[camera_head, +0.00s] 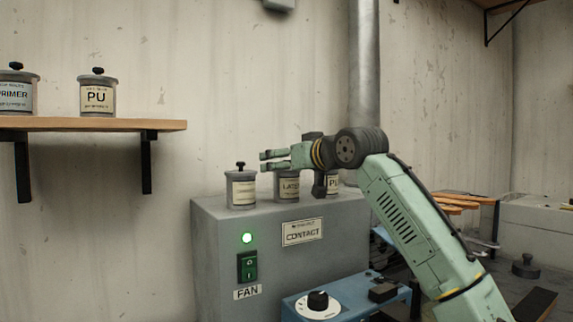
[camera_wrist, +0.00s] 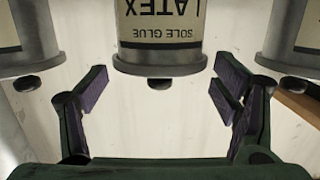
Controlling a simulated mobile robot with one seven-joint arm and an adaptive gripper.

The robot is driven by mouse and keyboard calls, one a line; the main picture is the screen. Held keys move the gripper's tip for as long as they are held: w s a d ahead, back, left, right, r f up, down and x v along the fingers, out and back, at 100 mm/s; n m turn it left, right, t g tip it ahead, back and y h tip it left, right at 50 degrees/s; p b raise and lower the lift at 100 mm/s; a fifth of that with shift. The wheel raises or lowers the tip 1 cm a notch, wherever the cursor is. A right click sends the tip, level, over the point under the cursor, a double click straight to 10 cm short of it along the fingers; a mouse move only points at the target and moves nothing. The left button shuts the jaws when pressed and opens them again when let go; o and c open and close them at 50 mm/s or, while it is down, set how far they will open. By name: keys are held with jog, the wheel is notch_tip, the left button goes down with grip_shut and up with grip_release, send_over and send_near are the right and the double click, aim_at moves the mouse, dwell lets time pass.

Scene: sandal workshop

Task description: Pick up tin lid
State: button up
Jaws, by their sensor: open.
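Three grey tins stand in a row on top of the grey cabinet (camera_head: 215,235). The middle tin, labelled LATEX (camera_head: 289,186), shows upside down in the wrist view (camera_wrist: 160,28). Its grey lid (camera_wrist: 160,66) has a black knob (camera_wrist: 160,83). My gripper (camera_head: 264,160) is open and empty, level near the top of the LATEX tin and pointing left. In the wrist view its purple-padded fingers (camera_wrist: 163,92) stand on both sides of the LATEX lid, apart from it. In the head view my gripper hides the LATEX lid.
The left tin (camera_head: 241,192) has its knobbed lid on. The right tin (camera_head: 333,184), labelled PU, is partly hidden by my arm. Two more lidded tins, PRIMER (camera_head: 17,95) and PU (camera_head: 97,97), stand on a wooden shelf (camera_head: 95,124). A metal pipe (camera_head: 363,60) rises behind my arm.

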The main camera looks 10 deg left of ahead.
jog(key=c, duration=1.5)
jog(key=shift+c, duration=0.2)
